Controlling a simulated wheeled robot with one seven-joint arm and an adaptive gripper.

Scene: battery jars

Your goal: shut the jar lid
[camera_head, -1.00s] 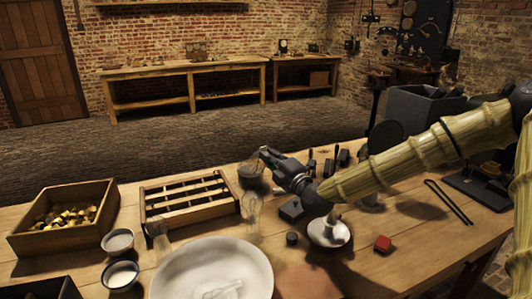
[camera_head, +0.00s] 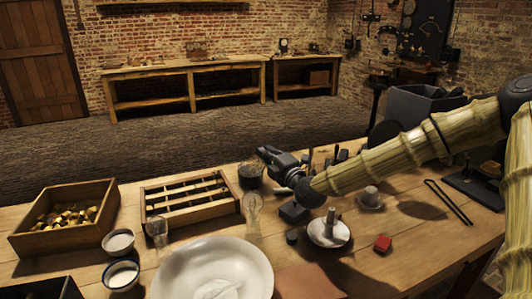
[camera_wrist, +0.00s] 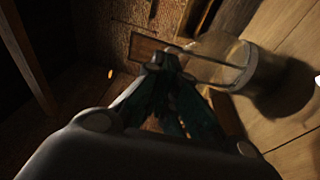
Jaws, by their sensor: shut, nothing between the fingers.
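A jar (camera_head: 250,177) with dark contents stands on the table behind the right end of the slatted wooden rack. My gripper (camera_head: 262,150) is just above and right of the jar's top, with its fingers together and nothing held. In the wrist view the closed fingertips (camera_wrist: 165,58) are beside a glass jar (camera_wrist: 245,65) with a pale rim band. A thin wire or rim line runs from near the fingertips toward this jar. I cannot tell the lid's position or whether the fingers touch it.
The slatted rack (camera_head: 188,217), a clear glass vessel (camera_head: 252,212) and a large white basin (camera_head: 180,285) are nearby. A box of brass pieces (camera_head: 28,232) stands left.

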